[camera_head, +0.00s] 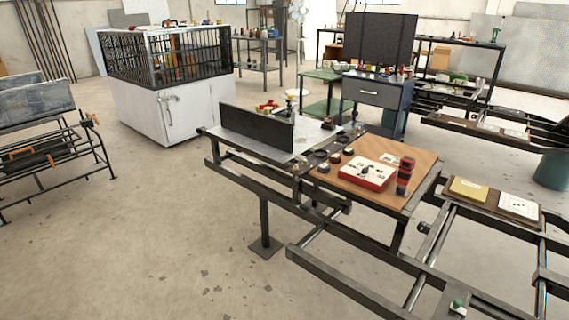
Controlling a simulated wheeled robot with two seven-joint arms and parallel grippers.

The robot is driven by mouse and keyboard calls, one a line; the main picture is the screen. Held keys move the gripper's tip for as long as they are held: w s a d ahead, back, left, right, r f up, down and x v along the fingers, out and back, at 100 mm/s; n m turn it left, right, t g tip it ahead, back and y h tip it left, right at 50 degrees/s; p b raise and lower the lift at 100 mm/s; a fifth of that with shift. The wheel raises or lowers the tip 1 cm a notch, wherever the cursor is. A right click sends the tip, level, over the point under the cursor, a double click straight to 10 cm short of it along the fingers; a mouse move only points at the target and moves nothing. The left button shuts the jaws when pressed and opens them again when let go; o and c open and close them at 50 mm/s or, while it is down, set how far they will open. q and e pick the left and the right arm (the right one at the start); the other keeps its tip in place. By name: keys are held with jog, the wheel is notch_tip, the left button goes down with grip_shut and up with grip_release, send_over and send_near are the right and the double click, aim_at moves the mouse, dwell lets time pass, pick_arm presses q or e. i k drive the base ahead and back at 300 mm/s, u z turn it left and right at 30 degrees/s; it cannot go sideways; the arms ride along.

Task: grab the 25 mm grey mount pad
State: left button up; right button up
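A work table with a brown wooden top (400,147) stands right of the middle. Several small round pieces sit near its left edge, among them a dark disc (321,154), another dark piece (335,158) and a tan-topped piece (323,168). They are too small to tell which, if any, is the 25 mm grey mount pad. A red-and-white box (367,172) lies on the same top. A stack of red and black pieces (404,175) stands beside it. Neither of my grippers is in view.
A grey metal surface with an upright dark panel (256,129) adjoins the table's left side. Black frame rails (345,285) extend toward the lower right. A white cabinet with a black cage (170,110) stands behind left. The concrete floor (150,230) at lower left is clear.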

aim_at(322, 167)
jog(key=u, duration=0.8)
jog(key=i, duration=2.9)
jog(key=z, duration=1.05)
